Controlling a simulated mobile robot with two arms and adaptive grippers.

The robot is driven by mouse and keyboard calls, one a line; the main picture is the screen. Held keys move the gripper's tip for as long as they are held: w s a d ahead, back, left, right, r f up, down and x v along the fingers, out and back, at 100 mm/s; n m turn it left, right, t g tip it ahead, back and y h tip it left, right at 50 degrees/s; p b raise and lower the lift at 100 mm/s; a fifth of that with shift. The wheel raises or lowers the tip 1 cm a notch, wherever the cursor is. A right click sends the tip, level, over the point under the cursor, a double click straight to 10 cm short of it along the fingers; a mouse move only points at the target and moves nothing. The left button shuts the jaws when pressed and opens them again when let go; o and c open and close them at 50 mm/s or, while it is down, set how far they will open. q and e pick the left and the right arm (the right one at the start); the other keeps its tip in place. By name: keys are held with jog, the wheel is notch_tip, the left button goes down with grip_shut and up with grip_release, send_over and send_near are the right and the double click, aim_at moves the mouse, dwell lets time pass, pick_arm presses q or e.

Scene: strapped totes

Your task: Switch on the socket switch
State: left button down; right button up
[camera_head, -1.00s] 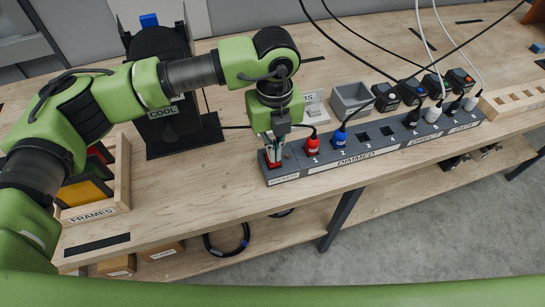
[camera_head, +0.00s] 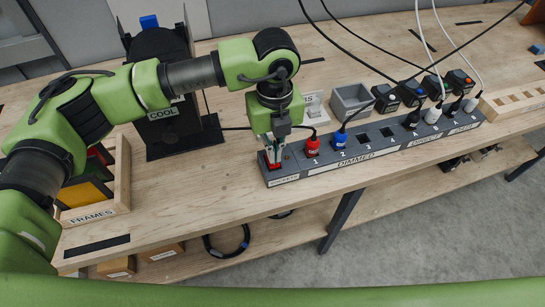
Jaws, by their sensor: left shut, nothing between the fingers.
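A long grey socket strip (camera_head: 358,159) lies along the front of the wooden table, with labels on its front face. Its left end holds a red switch (camera_head: 274,166), mostly hidden by my gripper. My left gripper (camera_head: 272,160) points down onto that end, shut with nothing held, its tips at or touching the switch. I cannot tell the switch's position. A red plug (camera_head: 312,146) and a blue plug (camera_head: 339,140) sit in the strip just to the right. My right gripper is not in view.
A black box labelled COOL (camera_head: 163,128) stands at the back left. A wooden rack labelled FRAMES (camera_head: 122,180) is at the left. A grey open bin (camera_head: 350,101) and black adapters (camera_head: 412,92) sit behind the strip. Cables hang from above.

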pick_arm(q)
jog(key=shift+f+b, duration=1.05)
jog(key=shift+f, duration=0.05)
dwell(0.5)
jog(key=shift+r, duration=0.1)
jog(key=shift+r+p, duration=1.35)
jog(key=shift+r, duration=2.1)
